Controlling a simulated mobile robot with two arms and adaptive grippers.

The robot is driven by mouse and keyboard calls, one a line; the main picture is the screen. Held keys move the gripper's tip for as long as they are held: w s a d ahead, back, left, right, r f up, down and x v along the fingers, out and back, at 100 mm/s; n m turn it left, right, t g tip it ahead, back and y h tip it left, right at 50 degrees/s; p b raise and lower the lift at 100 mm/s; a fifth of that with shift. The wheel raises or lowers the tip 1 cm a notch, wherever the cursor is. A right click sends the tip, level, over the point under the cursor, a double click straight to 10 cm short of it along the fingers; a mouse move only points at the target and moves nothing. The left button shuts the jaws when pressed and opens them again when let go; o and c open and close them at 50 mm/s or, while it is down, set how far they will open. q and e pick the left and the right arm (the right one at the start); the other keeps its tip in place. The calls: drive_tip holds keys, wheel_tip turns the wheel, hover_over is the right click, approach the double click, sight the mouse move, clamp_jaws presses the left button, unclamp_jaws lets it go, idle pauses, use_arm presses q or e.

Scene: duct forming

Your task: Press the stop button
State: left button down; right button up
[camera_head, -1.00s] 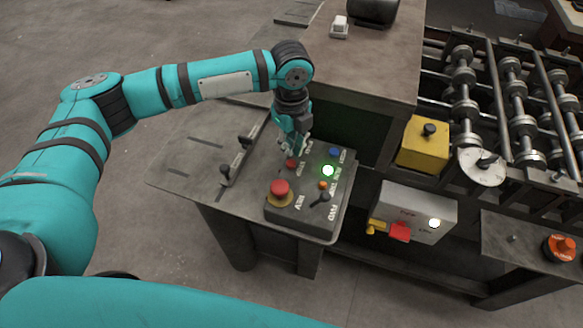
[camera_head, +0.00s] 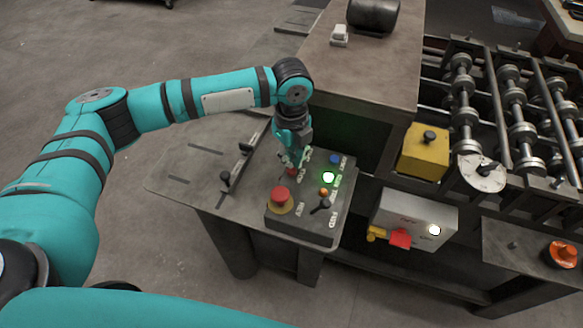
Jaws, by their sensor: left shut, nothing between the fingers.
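A dark control box (camera_head: 308,221) stands on the small grey side table. A small red button (camera_head: 291,173) is on its upper left part, partly hidden by my left gripper (camera_head: 292,161). The gripper is shut and empty, pointing down with its fingertips right at this red button. I cannot tell whether they touch it. A large red mushroom button (camera_head: 279,195) on a yellow base sits nearer the front. A lit green button (camera_head: 328,178), a blue button (camera_head: 335,159), an orange lamp (camera_head: 323,192) and a black lever (camera_head: 321,205) are to the right. My right gripper is not in view.
A rail with black knobs (camera_head: 225,177) lies left of the box on the table. To the right are a grey box (camera_head: 413,218) with a red switch, a yellow box (camera_head: 425,150) and the rollers of a machine (camera_head: 464,90).

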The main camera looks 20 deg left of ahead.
sight(291, 170)
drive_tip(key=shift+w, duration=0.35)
use_arm(q)
drive_tip(key=shift+f, duration=0.5)
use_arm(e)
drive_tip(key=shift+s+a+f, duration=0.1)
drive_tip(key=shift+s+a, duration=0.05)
use_arm(q)
drive_tip(key=shift+f+b, duration=0.35)
drive_tip(key=shift+f, duration=0.45)
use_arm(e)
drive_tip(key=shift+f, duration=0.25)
use_arm(q)
drive_tip(key=shift+r, duration=0.1)
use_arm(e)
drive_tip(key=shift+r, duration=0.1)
use_arm(q)
wheel_tip(291, 170, up, 7)
drive_tip(key=p, duration=0.8)
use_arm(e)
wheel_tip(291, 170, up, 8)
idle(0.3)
